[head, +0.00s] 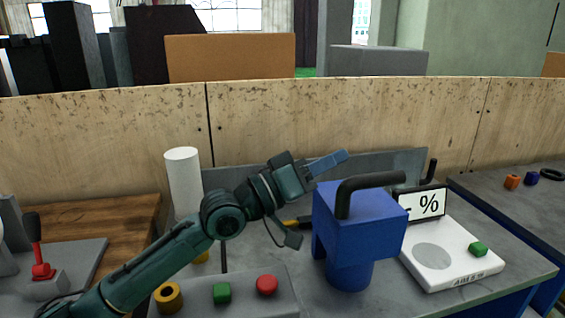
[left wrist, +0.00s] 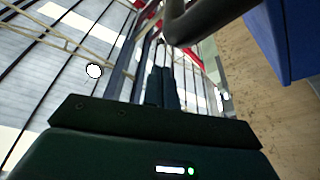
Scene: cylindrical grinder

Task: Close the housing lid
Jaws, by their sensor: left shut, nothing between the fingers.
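The blue housing (head: 362,238) stands on the grey bench, a block with a round blue part below it. A black bent handle (head: 372,182) rises from its top. I cannot tell where the lid ends and the housing begins, or whether it is open. My left gripper (head: 334,161) is shut and empty, up behind and to the left of the handle, apart from it as far as I can see. In the left wrist view the closed fingers (left wrist: 163,88) point away, with the dark handle (left wrist: 205,18) above them and blue housing (left wrist: 292,38) at upper right.
A control box with a red button (head: 267,285) lies front left. A white cylinder (head: 183,180) stands behind my arm. A wooden panel (head: 340,118) closes the back.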

